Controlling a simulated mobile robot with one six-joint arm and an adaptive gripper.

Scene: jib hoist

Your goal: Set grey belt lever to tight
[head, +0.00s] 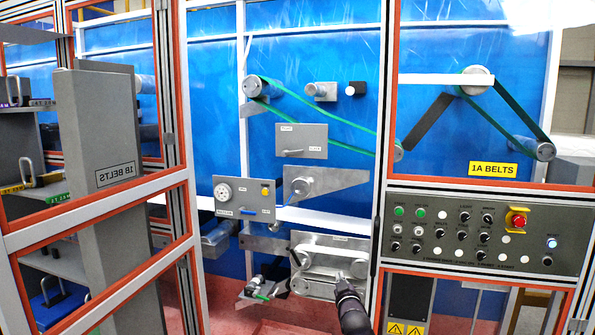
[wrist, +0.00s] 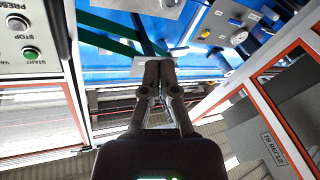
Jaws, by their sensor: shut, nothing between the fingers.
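The likely grey belt lever (head: 293,152) is a short grey handle on a grey plate (head: 313,137) in the middle of the head view, below the green belt. The handle lies roughly level, between a small label above it and another at its right. The label words are too small to read surely. My gripper (head: 341,276) is low in the head view, well below and right of the lever, in front of a lower metal plate. In the wrist view my gripper (wrist: 160,64) is shut and empty. I cannot surely pick out the lever there.
A gauge panel with a blue handle (head: 248,210) is below left of the lever plate. White-and-orange frame posts (head: 379,150) bound the opening. A control panel with a red stop button (head: 518,221) is at right. A grey cabinet marked 1B BELTS (head: 100,120) stands at left.

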